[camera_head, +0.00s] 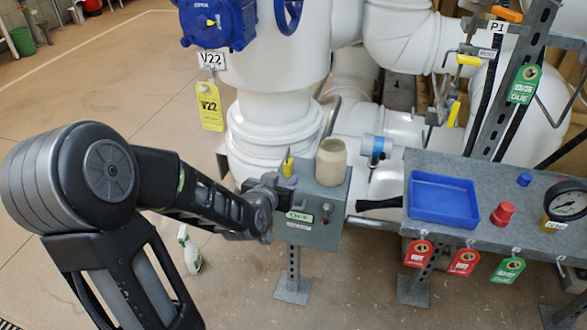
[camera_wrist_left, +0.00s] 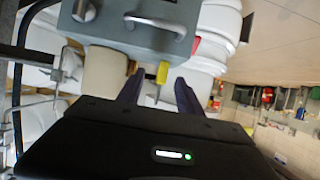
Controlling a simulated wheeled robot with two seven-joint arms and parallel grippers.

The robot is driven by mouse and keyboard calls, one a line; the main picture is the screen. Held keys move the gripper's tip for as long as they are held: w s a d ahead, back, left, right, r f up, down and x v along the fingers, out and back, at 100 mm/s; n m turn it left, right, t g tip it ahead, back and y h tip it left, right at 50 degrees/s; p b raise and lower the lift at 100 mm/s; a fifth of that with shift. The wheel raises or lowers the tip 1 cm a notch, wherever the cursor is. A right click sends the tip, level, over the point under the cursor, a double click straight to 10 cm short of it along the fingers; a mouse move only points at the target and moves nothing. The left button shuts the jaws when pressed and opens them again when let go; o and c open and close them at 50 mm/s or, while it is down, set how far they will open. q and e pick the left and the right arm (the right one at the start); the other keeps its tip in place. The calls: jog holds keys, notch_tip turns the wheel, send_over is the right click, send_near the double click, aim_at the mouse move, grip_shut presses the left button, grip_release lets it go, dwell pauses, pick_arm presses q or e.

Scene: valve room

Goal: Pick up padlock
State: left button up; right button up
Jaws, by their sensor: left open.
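No padlock shows clearly. A small yellow thing (camera_head: 288,163), perhaps the padlock, is at the top of a grey box (camera_head: 328,232) on a post, beside a beige cup. My left gripper (camera_head: 280,186) is at the box's left side, close to the yellow thing. In the left wrist view the yellow thing (camera_wrist_left: 162,72) shows between and just beyond the two dark fingers (camera_wrist_left: 158,90), which are apart. I see no grip on it, and cannot tell whether a finger touches it. My right gripper is out of view.
The beige cup (camera_head: 331,162) stands on the box, close to my gripper. A grey shelf (camera_head: 460,168) at right holds a blue tray (camera_head: 444,200), a red knob-like piece (camera_head: 503,214) and a gauge (camera_head: 568,203). White pipes (camera_head: 270,130) stand behind. A spray bottle (camera_head: 189,250) is on the floor.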

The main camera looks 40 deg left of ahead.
aim_at(286, 168)
pick_arm(q)
jog(key=shift+w+a+r, duration=0.2)
jog(key=shift+a+r, duration=0.15)
jog(key=shift+a, duration=0.2)
jog(key=shift+s+r, duration=0.1)
jog(key=shift+r, duration=0.1)
jog(key=shift+x, duration=1.3)
jog(key=b+x, duration=0.1)
jog(key=x, duration=0.4)
jog(key=shift+w, duration=0.25)
jog(key=shift+c, duration=0.4)
jog(key=shift+r, duration=0.1)
grip_shut()
